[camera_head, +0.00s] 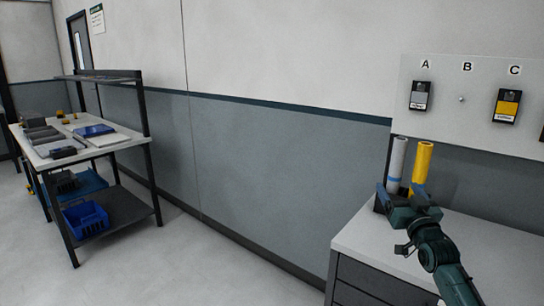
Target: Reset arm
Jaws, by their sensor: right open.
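My right gripper (403,190) is at the right of the head view, above the white-topped cabinet (362,232). Its jaws are open, with the two fingertips apart. Behind it stand a silver-white roll (398,160) and a yellow roll (423,160), both upright. The gripper covers their lower ends, and I cannot tell whether it touches them. My left gripper is not in view.
A pale wall board (440,95) is marked A, B and C. A grey packet (419,96) hangs under A and a yellow packet (507,105) under C; B has a bare peg (461,99). A workbench (110,142) with a blue bin (86,220) stands left. The floor between is clear.

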